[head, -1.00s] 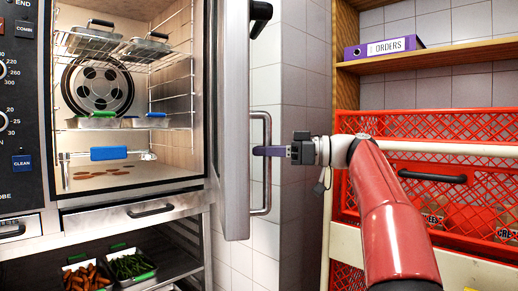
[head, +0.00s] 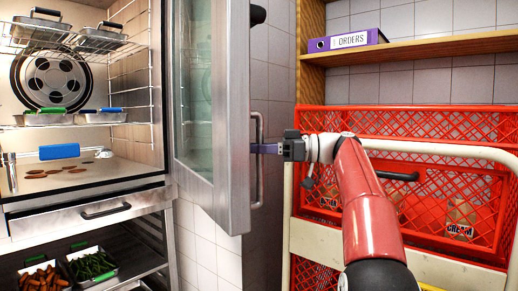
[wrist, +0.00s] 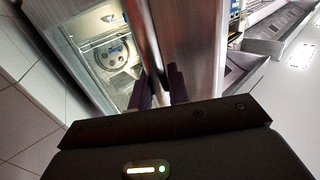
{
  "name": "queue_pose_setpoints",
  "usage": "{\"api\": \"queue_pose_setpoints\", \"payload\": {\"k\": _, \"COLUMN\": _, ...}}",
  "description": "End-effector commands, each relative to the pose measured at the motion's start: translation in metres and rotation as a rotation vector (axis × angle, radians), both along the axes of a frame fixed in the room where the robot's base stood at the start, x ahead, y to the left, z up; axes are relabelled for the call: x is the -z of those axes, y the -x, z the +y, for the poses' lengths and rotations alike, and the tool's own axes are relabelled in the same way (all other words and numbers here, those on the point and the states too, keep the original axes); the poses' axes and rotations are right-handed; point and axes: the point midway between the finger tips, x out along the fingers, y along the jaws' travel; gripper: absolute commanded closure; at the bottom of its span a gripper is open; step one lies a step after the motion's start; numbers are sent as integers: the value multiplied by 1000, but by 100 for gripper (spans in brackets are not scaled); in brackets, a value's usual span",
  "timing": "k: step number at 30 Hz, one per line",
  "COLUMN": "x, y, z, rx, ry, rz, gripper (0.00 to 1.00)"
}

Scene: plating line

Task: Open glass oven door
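The glass oven door (head: 232,150) stands swung out from the right side of the oven. Its inner glass pane faces left, and the lit cavity is exposed. The vertical bar handle (head: 259,185) is on the door's outer side, to the right. My gripper (head: 266,149) reaches it from the right at mid-height. In the wrist view, the two purple fingers (wrist: 160,88) stand on either side of the silver bar, with the bar filling the gap between them. The gripper looks shut on the handle. The exact finger contact is partly hidden.
Wire racks with lidded pans (head: 42,27) are inside the oven. A blue-handled item (head: 59,151) lies lower in it. Vegetable trays (head: 92,267) sit on a shelf below. Red crates (head: 440,205) and an orders binder (head: 347,40) on a shelf stand close on the right.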

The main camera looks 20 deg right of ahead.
Motion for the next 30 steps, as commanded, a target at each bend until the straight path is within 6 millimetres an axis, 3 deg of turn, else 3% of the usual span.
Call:
{"api": "queue_pose_setpoints", "payload": {"k": 1, "x": -1, "y": 0, "z": 0, "rx": 2, "ry": -1, "rz": -2, "gripper": 77}}
{"api": "queue_pose_setpoints", "payload": {"k": 4, "x": -1, "y": 0, "z": 0, "rx": 1, "ry": 0, "rz": -1, "gripper": 64}}
{"api": "queue_pose_setpoints", "payload": {"k": 14, "x": -1, "y": 1, "z": -3, "rx": 1, "ry": 0, "rz": -1, "gripper": 63}}
{"api": "queue_pose_setpoints", "payload": {"k": 24, "x": -1, "y": 23, "z": -52, "rx": 4, "ry": -1, "rz": -2, "gripper": 63}}
{"api": "queue_pose_setpoints", "payload": {"k": 30, "x": -1, "y": 32, "z": -69, "rx": 1, "ry": -1, "rz": -2, "gripper": 63}}
